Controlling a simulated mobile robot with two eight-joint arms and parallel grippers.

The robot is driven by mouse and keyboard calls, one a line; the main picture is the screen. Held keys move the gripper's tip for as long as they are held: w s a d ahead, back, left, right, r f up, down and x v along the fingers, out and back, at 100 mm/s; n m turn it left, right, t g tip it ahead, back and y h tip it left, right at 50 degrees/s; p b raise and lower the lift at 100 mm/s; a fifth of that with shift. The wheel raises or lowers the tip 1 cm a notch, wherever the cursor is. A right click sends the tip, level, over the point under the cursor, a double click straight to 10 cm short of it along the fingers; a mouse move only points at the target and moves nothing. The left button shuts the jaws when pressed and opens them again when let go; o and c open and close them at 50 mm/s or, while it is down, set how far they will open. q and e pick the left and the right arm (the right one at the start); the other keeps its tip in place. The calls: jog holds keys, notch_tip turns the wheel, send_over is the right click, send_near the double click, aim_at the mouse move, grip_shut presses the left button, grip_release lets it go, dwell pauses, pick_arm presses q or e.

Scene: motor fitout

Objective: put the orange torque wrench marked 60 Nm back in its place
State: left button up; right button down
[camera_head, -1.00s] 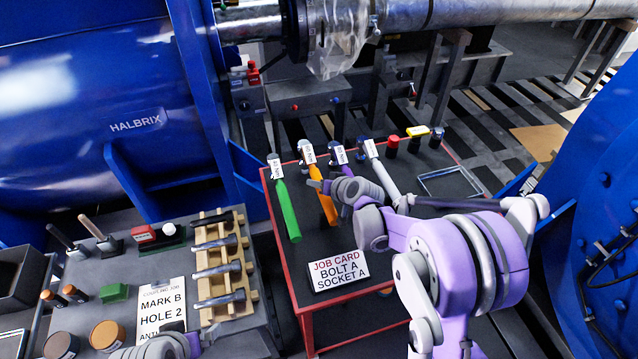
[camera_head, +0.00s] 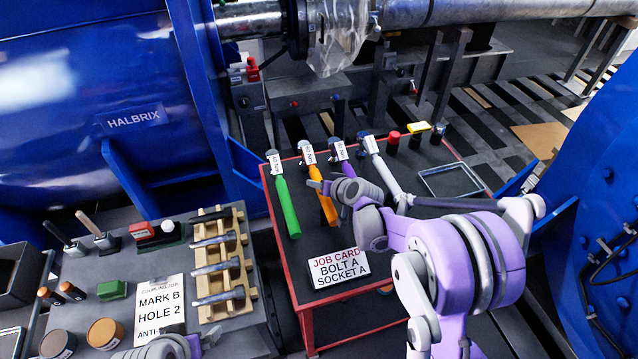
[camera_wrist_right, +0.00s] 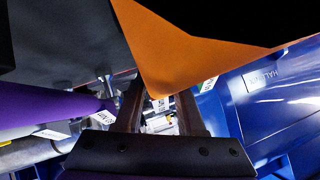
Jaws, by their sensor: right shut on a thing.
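The orange torque wrench (camera_head: 328,209) lies on the red-edged table (camera_head: 281,242), between a green wrench (camera_head: 288,207) and a purple wrench (camera_head: 347,167). In the right wrist view the orange wrench (camera_wrist_right: 195,58) looms large, close to the fingers (camera_wrist_right: 160,110). My left gripper (camera_head: 208,340) is partly seen at the bottom edge, away from the wrench; its jaws are unclear.
A silver wrench (camera_head: 382,170) lies right of the purple one. A job card (camera_head: 338,268) reads BOLT A, SOCKET A. A wooden bolt rack (camera_head: 247,277) stands on the left bench.

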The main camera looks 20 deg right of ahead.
jog(key=shift+f+b, duration=0.3)
jog(key=shift+f, duration=0.2)
jog(key=shift+c, duration=2.2)
grip_release()
jog(key=v, duration=1.1)
jog(key=s+a+n+g+h, duration=0.1)
jog(key=s+g, duration=0.1)
jog(key=s, duration=1.1)
jog(key=s+a+g+h+p, duration=0.1)
jog(key=s+g+h, duration=0.1)
jog(key=s, duration=1.2)
jog(key=shift+a+f+n+g+h, duration=0.15)
jog(key=shift+a+n+g+h, duration=0.15)
jog(key=shift+n+g, duration=0.15)
